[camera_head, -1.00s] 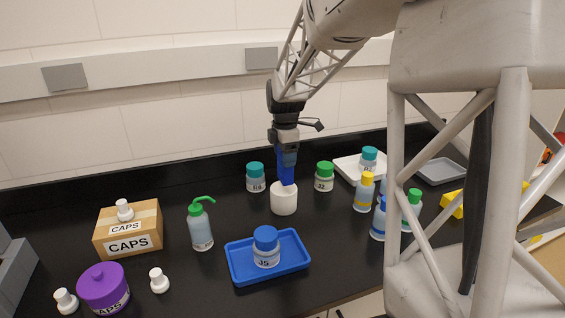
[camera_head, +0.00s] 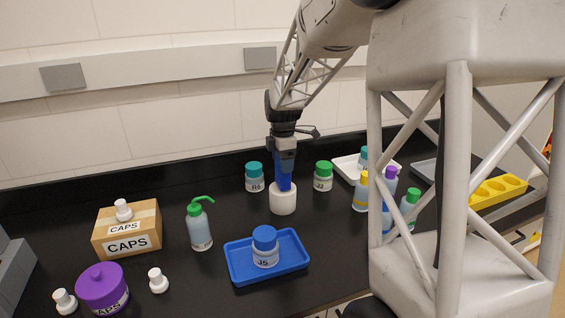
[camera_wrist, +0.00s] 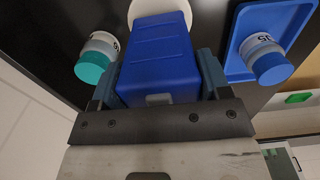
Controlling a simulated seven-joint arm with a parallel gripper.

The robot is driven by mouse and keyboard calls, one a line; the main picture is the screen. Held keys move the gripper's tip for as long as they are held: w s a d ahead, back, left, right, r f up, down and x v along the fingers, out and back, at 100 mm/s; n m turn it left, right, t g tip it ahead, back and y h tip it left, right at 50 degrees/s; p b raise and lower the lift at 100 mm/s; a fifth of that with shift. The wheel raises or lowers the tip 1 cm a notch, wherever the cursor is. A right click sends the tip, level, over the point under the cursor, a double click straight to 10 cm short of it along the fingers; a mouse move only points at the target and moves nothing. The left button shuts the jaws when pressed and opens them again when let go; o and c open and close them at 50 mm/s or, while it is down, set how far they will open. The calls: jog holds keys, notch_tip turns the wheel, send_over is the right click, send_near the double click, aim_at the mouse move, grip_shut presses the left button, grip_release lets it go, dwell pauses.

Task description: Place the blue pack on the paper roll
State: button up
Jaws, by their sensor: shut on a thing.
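The blue pack (camera_head: 284,183) is upright between the fingers of my gripper (camera_head: 283,168), which is shut on it. The pack also shows large in the wrist view (camera_wrist: 158,55), with a finger on each side. The white paper roll (camera_head: 283,201) stands upright on the black bench, directly under the pack. The pack's lower end appears to meet the roll's top; whether it touches or hovers just above, I cannot tell. In the wrist view only part of the roll (camera_wrist: 165,7) shows beyond the pack.
A teal-capped jar (camera_head: 255,178) and a green-capped jar (camera_head: 323,176) flank the roll behind. A blue tray (camera_head: 240,268) holding a blue-capped jar (camera_head: 265,248) lies in front. A green wash bottle (camera_head: 199,225) stands left. Several bottles, including a yellow-capped one (camera_head: 361,192), stand right.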

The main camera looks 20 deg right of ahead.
jog(key=shift+f, duration=0.2)
jog(key=shift+f, duration=0.15)
jog(key=o, duration=1)
notch_tip(320, 180, up, 12)
jog(key=shift+r, duration=0.2)
dwell(0.8)
